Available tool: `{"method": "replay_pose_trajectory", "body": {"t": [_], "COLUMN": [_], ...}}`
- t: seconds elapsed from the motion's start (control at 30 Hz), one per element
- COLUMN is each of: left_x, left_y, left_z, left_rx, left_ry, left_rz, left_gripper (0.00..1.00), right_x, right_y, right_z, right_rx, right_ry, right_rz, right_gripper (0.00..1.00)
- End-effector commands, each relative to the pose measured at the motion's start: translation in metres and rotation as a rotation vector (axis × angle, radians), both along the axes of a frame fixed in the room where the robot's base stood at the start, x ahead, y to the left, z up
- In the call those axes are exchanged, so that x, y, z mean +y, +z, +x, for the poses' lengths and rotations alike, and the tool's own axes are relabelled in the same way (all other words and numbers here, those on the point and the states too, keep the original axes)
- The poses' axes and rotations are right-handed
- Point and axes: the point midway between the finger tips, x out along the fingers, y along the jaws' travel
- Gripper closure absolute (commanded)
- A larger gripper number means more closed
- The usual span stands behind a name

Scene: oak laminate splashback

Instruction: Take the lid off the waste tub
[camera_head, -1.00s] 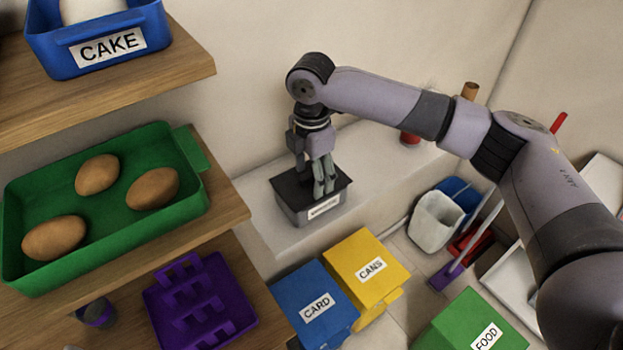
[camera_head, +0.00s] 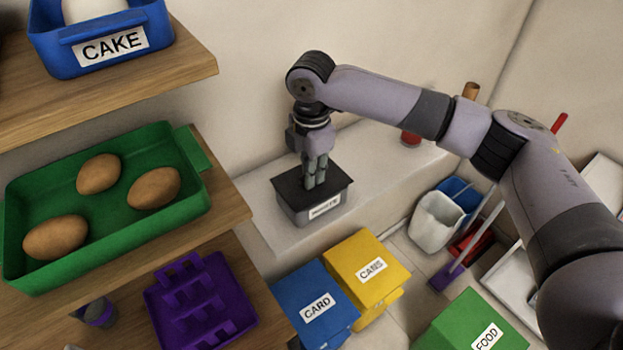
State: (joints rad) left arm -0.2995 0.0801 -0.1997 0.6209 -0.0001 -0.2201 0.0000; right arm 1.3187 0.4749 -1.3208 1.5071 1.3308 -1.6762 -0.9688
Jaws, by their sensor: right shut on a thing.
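The waste tub (camera_head: 300,214) is a small grey box with a white label on its front, standing on the pale ledge. Its dark flat lid (camera_head: 335,181) sits on top of it. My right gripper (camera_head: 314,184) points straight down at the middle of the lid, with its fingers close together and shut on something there. The gripped part, which seems to be the lid's handle, is hidden by the fingers. I see no gap between lid and tub. My left gripper is not in view.
Blue CARD (camera_head: 300,290), yellow CANS (camera_head: 350,250) and green FOOD (camera_head: 450,325) bins stand below the ledge (camera_head: 262,225). The ledge right of the tub is fairly clear.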

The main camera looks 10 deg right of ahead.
Motion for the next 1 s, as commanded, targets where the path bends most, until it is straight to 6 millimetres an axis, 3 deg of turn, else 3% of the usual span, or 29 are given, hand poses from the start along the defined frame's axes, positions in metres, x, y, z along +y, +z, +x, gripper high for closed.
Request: {"method": "replay_pose_trajectory", "body": {"t": [0.03, 0.27, 0.53, 0.77, 1.0], "left_x": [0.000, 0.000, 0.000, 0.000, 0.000], "left_y": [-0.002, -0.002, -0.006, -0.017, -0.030], "left_z": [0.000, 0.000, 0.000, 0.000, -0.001], "left_rx": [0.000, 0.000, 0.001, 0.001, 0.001], "left_ry": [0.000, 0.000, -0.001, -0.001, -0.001], "left_rz": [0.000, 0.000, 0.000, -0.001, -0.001], "left_gripper": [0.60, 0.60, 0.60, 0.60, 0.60], "right_x": [-0.001, -0.001, -0.001, 0.000, 0.000], "right_y": [-0.010, -0.010, 0.003, 0.047, 0.109], "right_z": [-0.004, -0.004, -0.004, -0.003, -0.003], "right_rx": [0.015, 0.017, 0.017, 0.009, 0.007], "right_ry": [0.000, 0.001, 0.001, 0.002, 0.002], "right_rz": [-0.007, -0.008, -0.009, -0.005, -0.003], "right_gripper": [1.00, 1.00, 1.00, 1.00, 1.00]}}
